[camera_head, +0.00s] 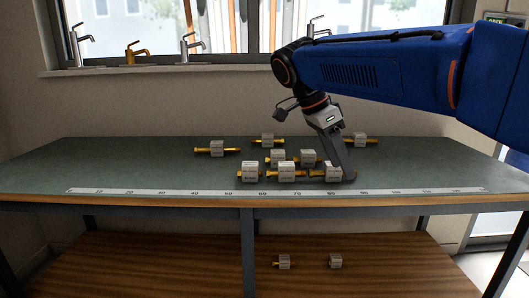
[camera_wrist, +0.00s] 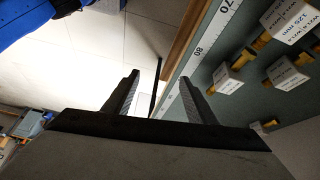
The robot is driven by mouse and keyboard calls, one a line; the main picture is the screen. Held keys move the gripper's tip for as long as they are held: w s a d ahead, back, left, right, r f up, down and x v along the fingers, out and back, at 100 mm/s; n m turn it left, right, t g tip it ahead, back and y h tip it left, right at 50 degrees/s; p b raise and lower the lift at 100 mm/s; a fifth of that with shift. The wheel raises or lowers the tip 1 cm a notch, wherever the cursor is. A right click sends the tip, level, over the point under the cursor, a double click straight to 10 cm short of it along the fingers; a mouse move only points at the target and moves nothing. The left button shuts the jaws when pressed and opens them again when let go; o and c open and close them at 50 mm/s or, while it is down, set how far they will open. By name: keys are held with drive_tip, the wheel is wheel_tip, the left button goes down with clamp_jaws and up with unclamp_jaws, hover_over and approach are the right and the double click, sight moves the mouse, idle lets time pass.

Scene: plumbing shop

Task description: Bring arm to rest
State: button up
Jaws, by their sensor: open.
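My blue arm (camera_head: 385,68) reaches in from the right over the workbench (camera_head: 120,174). My gripper (camera_head: 349,176) points down near the bench's front part, beside a labelled brass fitting (camera_head: 332,173) to its left. In the wrist view my gripper (camera_wrist: 158,92) has its two fingers well apart, with nothing between them. In that view the bench edge and several labelled fittings lie to the right of the fingers.
Several brass fittings with white label blocks, such as one (camera_head: 217,148) at the left, lie on the bench. A ruler strip (camera_head: 180,192) runs along the front edge. Two fittings (camera_head: 284,261) (camera_head: 335,261) sit on the lower shelf (camera_head: 180,265). Taps (camera_head: 190,46) stand on the windowsill.

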drive_tip(key=s+d+f+n+t+y, duration=0.2)
drive_tip(key=s+d+f+n, duration=0.3)
drive_tip(key=s+f+n, duration=0.3)
drive_tip(key=s+d+f+n+t+y, duration=0.2)
drive_tip(key=s+d+f+n, duration=0.3)
drive_tip(key=s+f, duration=0.9)
drive_tip(key=shift+d+f+n+t+y, duration=0.35)
drive_tip(key=shift+f+n+y, duration=0.4)
drive_tip(key=shift+n, duration=0.95)
